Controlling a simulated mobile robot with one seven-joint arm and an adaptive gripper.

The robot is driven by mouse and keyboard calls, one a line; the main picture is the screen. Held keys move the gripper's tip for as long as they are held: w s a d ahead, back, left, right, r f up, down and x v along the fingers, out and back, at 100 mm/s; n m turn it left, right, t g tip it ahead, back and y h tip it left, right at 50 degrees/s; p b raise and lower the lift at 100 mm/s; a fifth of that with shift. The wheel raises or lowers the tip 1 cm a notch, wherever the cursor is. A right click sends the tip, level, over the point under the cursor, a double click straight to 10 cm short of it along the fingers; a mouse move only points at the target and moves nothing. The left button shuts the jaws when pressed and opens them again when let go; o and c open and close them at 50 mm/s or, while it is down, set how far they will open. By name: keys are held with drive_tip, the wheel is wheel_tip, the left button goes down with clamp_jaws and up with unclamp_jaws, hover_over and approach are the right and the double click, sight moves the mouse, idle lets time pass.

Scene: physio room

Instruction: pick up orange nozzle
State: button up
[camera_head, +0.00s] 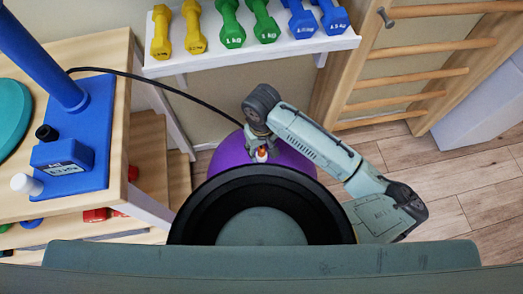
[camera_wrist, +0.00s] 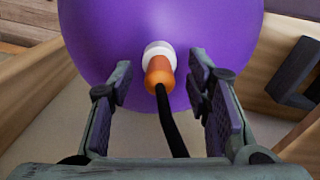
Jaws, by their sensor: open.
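The orange nozzle (camera_wrist: 159,72) has a white collar and a black hose running from its near end. In the wrist view it lies between the two open fingers of my gripper (camera_wrist: 160,88), with a gap on each side. Its white end points at a large purple ball (camera_wrist: 100,30) and appears against it; I cannot tell if it is inserted. In the head view the nozzle (camera_head: 262,153) shows small at my gripper (camera_head: 261,148), in front of the purple ball (camera_head: 230,158). The ball is partly hidden by my own body.
A wooden table (camera_head: 70,48) at the left bears a blue pump (camera_head: 75,140), from which the black hose (camera_head: 180,90) runs. A white shelf with dumbbells (camera_head: 250,52) is behind. Wooden wall bars (camera_head: 420,75) stand at the right. The floor (camera_head: 465,180) at right is clear.

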drive_tip(key=shift+f, duration=0.2)
clamp_jaws()
idle(0.5)
